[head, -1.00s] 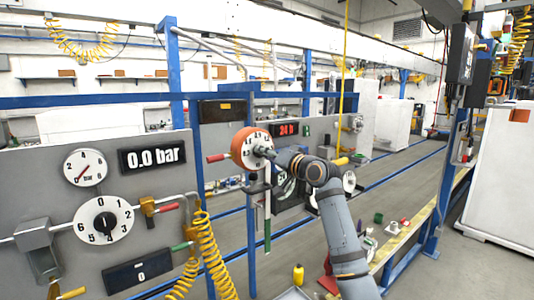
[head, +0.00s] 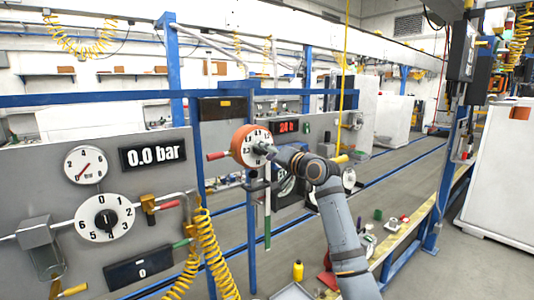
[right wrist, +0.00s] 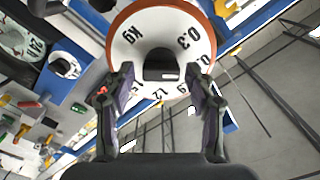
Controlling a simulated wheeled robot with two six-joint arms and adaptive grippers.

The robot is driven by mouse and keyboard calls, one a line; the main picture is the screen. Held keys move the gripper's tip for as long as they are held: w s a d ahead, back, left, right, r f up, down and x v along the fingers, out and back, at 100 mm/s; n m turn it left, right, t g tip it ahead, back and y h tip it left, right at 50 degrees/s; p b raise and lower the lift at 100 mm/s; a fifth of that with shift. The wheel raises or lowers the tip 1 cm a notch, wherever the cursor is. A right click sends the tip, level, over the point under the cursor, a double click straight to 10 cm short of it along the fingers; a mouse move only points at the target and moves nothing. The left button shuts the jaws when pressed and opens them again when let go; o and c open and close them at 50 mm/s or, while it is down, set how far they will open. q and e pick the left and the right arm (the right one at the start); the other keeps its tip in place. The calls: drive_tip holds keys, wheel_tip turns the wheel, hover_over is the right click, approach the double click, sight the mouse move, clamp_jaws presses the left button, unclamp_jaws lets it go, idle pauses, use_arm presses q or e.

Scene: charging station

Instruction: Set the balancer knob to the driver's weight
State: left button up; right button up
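The balancer knob (head: 243,146) is an orange-rimmed drum with a white numbered face, left of centre in the head view. In the right wrist view its white face (right wrist: 133,36) shows "kg" and "0.3", with other numbers partly covered, around a dark centre hub (right wrist: 162,66). My right gripper (head: 266,149) is at the face from the right. In the right wrist view its two fingers (right wrist: 160,88) are apart, one on each side of the hub, with visible gaps to it. I cannot make out the driver or its weight. My left gripper is not in view.
A grey panel at left carries a pressure gauge (head: 86,165), a "0.0 bar" display (head: 152,155) and a numbered dial (head: 104,218). A yellow coiled hose (head: 211,255) hangs beside it. A red-lit display (head: 285,127) is right of the knob. A yellow bottle (head: 298,271) stands below.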

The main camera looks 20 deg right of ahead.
drive_tip(key=shift+s, duration=0.1)
drive_tip(key=v, duration=1.1)
drive_tip(key=shift+s, duration=0.4)
drive_tip(key=shift+d+r, duration=0.1)
drive_tip(key=shift+d, duration=0.1)
